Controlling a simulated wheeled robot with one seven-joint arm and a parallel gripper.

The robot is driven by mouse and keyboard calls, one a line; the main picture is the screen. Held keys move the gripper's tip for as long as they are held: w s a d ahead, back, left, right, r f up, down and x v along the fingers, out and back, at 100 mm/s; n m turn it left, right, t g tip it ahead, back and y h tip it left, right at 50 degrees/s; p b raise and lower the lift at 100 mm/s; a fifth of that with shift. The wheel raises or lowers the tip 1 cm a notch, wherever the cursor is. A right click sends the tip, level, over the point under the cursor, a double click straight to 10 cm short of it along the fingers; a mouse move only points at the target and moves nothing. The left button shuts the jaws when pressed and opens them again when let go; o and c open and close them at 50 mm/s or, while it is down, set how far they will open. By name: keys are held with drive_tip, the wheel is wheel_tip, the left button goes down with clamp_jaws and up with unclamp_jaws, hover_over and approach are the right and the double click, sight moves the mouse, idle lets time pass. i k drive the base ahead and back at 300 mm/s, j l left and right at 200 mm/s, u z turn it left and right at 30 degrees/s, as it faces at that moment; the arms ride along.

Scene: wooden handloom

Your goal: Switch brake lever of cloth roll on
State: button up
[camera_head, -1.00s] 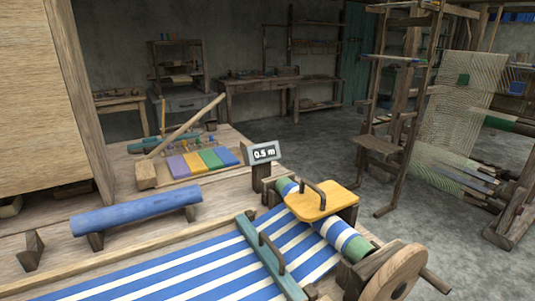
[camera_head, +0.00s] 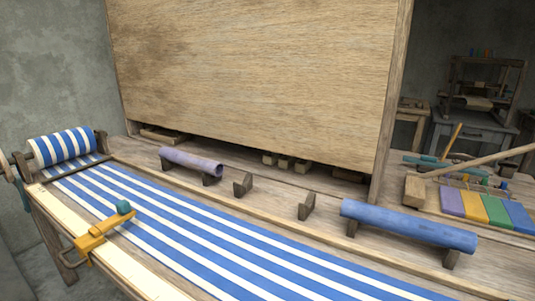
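A roll of blue and white striped cloth (camera_head: 65,147) sits between dark wooden end posts at the far left of the loom bed. At the left picture edge beside the roll is a thin upright wooden piece with a teal part (camera_head: 23,194). It may be the brake lever, but it is partly cut off and I cannot tell its position. My gripper is not in view.
Striped cloth (camera_head: 215,225) runs along the bed. A yellow clamp (camera_head: 92,238) sits on the front rail. A purple roller (camera_head: 190,161) and a blue roller (camera_head: 408,226) rest behind the cloth. A large wooden panel (camera_head: 255,75) rises behind.

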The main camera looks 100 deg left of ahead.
sight(28, 208)
drive_tip(key=u, duration=4.25)
drive_tip(key=i+j+u, duration=0.15)
drive_tip(key=i+u, duration=0.2)
